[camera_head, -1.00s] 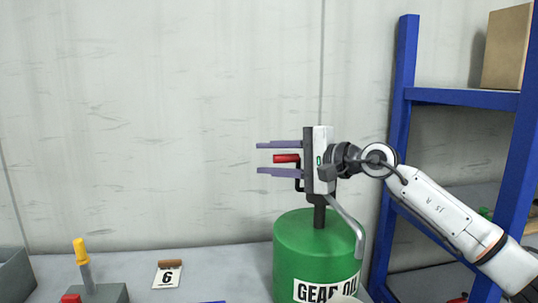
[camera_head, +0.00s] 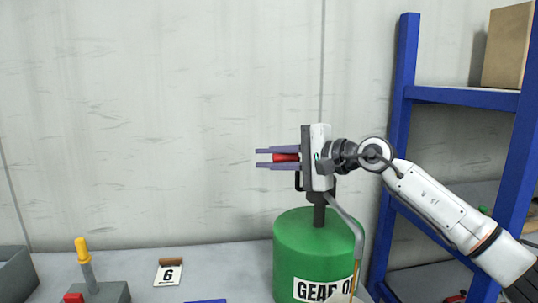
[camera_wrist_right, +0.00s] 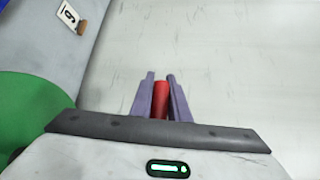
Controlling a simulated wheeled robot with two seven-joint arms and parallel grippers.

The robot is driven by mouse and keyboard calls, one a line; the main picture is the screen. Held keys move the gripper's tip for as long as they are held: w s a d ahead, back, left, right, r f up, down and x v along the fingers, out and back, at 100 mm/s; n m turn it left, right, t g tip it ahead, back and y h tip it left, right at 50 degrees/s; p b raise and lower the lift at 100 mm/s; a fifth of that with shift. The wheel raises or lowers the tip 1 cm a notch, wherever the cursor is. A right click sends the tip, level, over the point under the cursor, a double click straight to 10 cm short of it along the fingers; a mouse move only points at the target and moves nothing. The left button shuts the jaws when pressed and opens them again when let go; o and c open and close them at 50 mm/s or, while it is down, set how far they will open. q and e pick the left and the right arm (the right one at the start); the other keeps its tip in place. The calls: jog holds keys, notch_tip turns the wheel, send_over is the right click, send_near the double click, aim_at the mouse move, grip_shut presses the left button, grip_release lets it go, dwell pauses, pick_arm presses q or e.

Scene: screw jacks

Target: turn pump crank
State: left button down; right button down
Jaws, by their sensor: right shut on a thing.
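The pump's red crank handle (camera_head: 286,157) sits between the two purple fingers of my right gripper (camera_head: 270,158), which is shut on it. In the right wrist view the red handle (camera_wrist_right: 160,99) lies lengthwise between the fingertips (camera_wrist_right: 160,90). The pump stands upright on a green gear oil drum (camera_head: 300,240), with a grey spout pipe (camera_head: 349,220) bending down at its right. My gripper's body hides most of the pump head and crank arm. My left gripper is not in view.
A blue shelf rack (camera_head: 400,110) stands at the right, with a cardboard box (camera_head: 508,47) on top. On the table (camera_head: 225,270) are a number 6 card (camera_head: 168,275) and a grey block with a yellow-topped lever (camera_head: 84,260). A grey bin (camera_head: 15,275) is at the far left.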

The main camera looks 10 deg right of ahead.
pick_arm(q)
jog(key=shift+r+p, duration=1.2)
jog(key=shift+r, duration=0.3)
pick_arm(e)
jog(key=shift+w+f+m+g+h, duration=0.35)
jog(key=shift+w+f+m+g, duration=0.4)
jog(key=shift+g, duration=0.3)
jog(key=shift+w+f+m+g+h, duration=0.35)
jog(key=shift+w+f+m+g, duration=0.15)
jog(key=shift+w+m+g, duration=0.45)
jog(key=shift+s+d, duration=0.1)
jog(key=shift+s, duration=0.1)
jog(key=c, duration=1.7)
grip_release()
jog(key=shift+f, duration=0.1)
